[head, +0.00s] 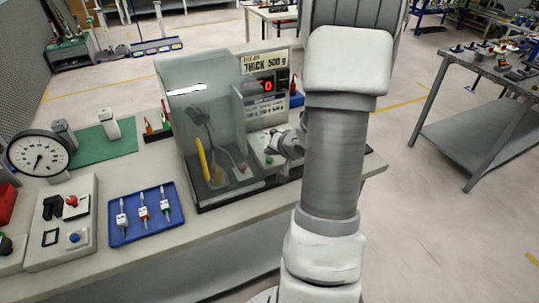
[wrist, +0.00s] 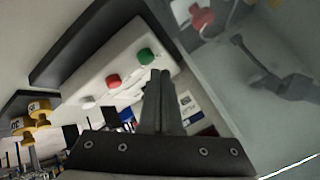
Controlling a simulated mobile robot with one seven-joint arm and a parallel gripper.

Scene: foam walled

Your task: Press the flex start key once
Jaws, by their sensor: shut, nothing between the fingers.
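A white key box (wrist: 125,70) shows in the wrist view with a green key (wrist: 146,56), a red key (wrist: 113,81) and a pale key (wrist: 88,101) in a row. No label naming the flex start key is readable. In the head view the green key (head: 268,160) sits on the white box beside the clear-walled machine (head: 185,95). My gripper (wrist: 160,73) is shut and empty, its fingertips appearing just below the green key in the wrist view. I cannot tell whether they touch it. In the head view my arm partly hides the box.
The clear screen stands close beside the key box, with a dark tool and a red knob (wrist: 201,19) behind it. A display (head: 268,86) reads 0. A blue tray (head: 125,236) with several small tools, a dial gauge (head: 39,155) and a switch panel (head: 87,250) stand at left.

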